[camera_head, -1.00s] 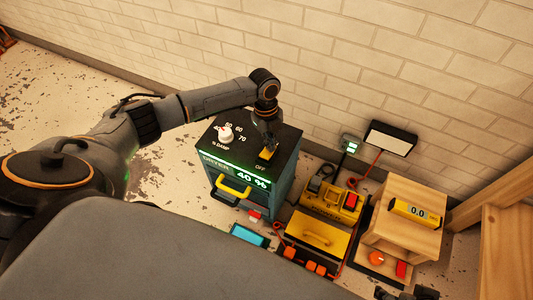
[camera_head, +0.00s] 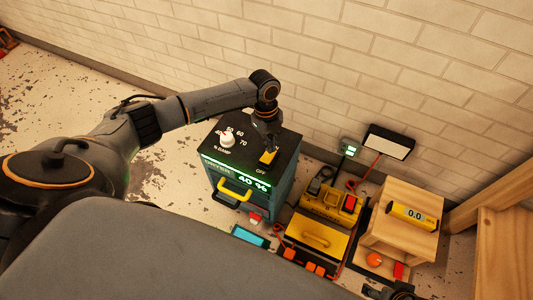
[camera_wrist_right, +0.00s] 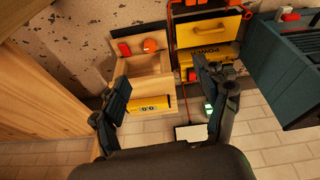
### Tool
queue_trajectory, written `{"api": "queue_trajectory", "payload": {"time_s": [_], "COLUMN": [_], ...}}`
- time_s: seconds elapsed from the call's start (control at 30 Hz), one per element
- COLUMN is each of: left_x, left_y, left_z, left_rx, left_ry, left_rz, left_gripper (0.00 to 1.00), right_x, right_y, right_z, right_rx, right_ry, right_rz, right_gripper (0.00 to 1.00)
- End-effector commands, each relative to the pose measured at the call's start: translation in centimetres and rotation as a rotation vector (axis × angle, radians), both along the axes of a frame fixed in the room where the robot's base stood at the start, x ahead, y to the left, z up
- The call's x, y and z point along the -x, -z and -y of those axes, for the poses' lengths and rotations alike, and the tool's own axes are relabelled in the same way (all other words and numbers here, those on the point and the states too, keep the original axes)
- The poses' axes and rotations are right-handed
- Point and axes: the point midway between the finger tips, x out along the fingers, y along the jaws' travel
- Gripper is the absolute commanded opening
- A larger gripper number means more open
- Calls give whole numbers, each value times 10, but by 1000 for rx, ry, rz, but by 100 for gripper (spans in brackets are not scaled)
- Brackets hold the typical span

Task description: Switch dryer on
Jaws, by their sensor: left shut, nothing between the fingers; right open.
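The dryer (camera_head: 279,180) is a dark teal cabinet with a black top, a yellow handle and a lit green display reading 40 %. On its top are a white dial (camera_head: 227,139) and a yellow switch (camera_head: 268,158) with the word OFF beside it. My left gripper (camera_head: 268,143) is shut and empty, just above and behind the switch. It partly hides the switch's far end, and I cannot tell whether it touches. My right gripper (camera_wrist_right: 164,82) is open and empty, well to the right of the dryer. The dryer also shows in the right wrist view (camera_wrist_right: 282,65).
Right of the dryer stand a yellow power unit (camera_head: 330,204), a yellow drawer box (camera_head: 317,238) and a wooden box (camera_head: 400,215) with a yellow 0.0 meter (camera_head: 412,215). A small lamp panel (camera_head: 389,142) stands behind. A brick wall closes the back.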

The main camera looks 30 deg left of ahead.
Motion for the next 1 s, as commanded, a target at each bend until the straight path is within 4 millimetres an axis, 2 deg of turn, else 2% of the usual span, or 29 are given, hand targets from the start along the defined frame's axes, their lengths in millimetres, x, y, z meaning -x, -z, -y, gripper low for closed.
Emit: {"api": "queue_trajectory", "payload": {"time_s": [1.0], "left_x": [0], "left_y": [-24], "left_z": [0], "left_rx": [0], "left_ry": [0], "left_rz": [0], "left_gripper": [0], "right_x": [10], "right_y": [81], "right_z": [0], "right_rx": [3], "right_ry": [-7], "right_rz": [-46], "right_gripper": [74]}}
